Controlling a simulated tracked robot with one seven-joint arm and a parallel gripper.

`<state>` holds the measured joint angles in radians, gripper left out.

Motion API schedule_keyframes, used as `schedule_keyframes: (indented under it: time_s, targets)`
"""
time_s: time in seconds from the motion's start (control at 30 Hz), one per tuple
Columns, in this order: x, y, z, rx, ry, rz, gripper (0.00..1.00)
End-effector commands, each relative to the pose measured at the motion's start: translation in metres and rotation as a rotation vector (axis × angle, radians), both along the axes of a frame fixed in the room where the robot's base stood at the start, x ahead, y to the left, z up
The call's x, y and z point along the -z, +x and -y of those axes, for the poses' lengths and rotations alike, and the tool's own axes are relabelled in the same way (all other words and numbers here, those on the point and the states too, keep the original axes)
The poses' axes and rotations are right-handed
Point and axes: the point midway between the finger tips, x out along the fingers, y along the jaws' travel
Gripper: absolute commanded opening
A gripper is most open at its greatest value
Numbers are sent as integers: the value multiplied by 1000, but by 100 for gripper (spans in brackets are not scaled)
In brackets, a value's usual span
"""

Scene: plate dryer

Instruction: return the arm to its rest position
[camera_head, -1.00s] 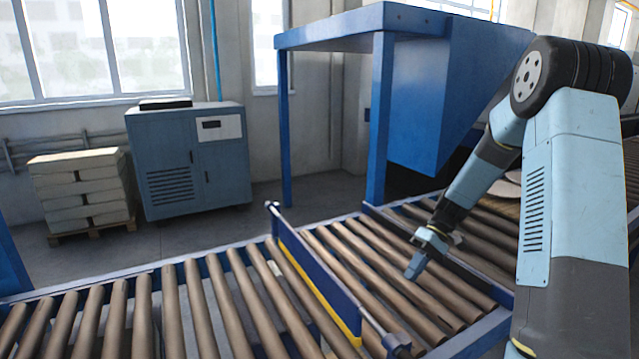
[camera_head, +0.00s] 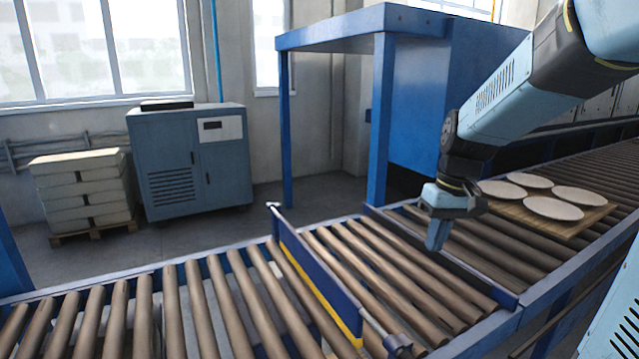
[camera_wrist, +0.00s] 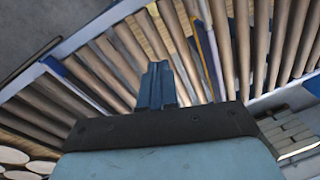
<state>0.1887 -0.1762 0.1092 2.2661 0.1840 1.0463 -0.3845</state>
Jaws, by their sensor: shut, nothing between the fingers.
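My gripper (camera_head: 436,237) hangs above the roller conveyor at the right, pointing down, shut and empty. In the wrist view its closed blue fingers (camera_wrist: 156,85) stand out over the rollers. My arm reaches in from the upper right of the head view and bends down at the wrist. Nothing touches the fingers.
Several white plates (camera_head: 552,208) lie on a wooden board (camera_head: 598,215) on the conveyor, right of my gripper. A blue barrier (camera_head: 318,283) crosses the rollers (camera_head: 400,275). A blue dryer housing (camera_head: 425,100) stands behind. A cabinet (camera_head: 190,160) and stacked bags (camera_head: 83,190) stand far left.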

Motion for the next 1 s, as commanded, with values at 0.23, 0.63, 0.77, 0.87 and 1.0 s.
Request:
schedule_keyframes:
  time_s: [0.23, 0.63, 0.77, 0.87, 1.0]
  targets:
    - [-31, -42, -2, 71, -60, 138, 0]
    - [-59, -108, 2, 188, -90, 359, 0]
    - [-62, -123, 4, 216, -86, 412, 0]
    - [-64, -129, 4, 231, -83, 438, 0]
    - [-64, -133, 5, 240, -81, 452, 0]
